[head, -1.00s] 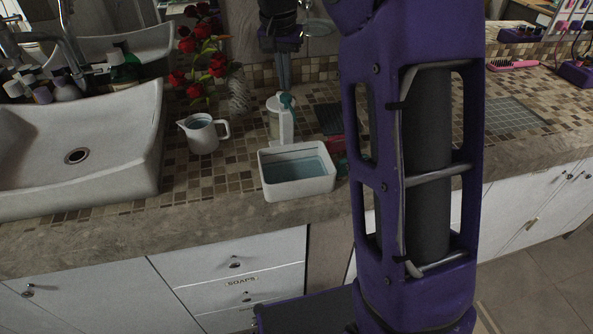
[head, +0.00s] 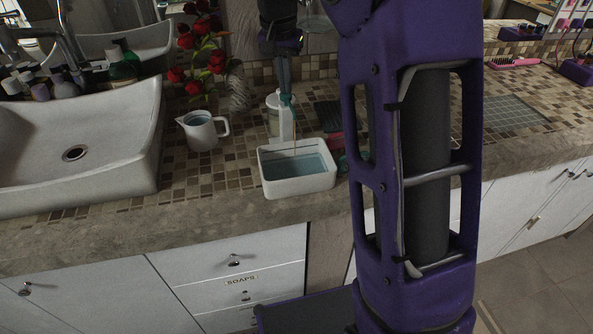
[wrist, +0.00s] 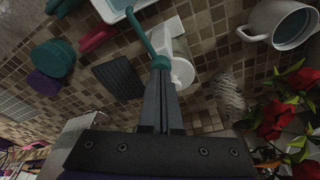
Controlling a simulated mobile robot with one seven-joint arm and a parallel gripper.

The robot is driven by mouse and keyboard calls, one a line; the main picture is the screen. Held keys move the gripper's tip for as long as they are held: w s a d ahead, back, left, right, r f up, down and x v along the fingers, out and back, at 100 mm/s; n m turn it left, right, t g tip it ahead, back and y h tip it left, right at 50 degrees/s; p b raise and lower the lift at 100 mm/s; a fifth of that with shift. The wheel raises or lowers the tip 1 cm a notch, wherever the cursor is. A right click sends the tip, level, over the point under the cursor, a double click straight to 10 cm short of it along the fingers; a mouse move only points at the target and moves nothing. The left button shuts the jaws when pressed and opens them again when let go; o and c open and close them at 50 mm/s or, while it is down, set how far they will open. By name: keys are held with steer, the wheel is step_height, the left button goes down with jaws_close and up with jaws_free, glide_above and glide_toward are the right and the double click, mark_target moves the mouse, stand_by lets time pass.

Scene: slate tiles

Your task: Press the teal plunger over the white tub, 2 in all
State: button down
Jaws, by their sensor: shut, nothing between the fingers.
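A white pump bottle (head: 273,124) with a teal plunger (wrist: 160,62) stands behind the white tub (head: 298,190). The teal spout reaches out over the tub, whose corner shows in the wrist view (wrist: 108,14). The tub holds bluish liquid. A thin brownish streak (head: 294,147) hangs below the spout over the tub. My gripper (head: 285,90) is shut and empty, pointing down with its tips on the plunger top. In the wrist view the fingertips (wrist: 161,72) meet the plunger, and the plunger's stem is hidden.
A white jug (head: 201,131) and red flowers (head: 205,68) stand left of the bottle, near the sink (head: 75,150). A dark ribbed mat (wrist: 118,77) and red and teal items lie on the other side. The tiled counter's front edge is close to the tub.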

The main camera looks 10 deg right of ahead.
steer(key=shift+f, duration=0.6)
steer(key=shift+r, duration=0.25)
steer(key=shift+r+p, duration=1.05)
steer(key=shift+r, duration=0.2)
step_height(320, 180, up, 6)
steer(key=p, duration=0.5)
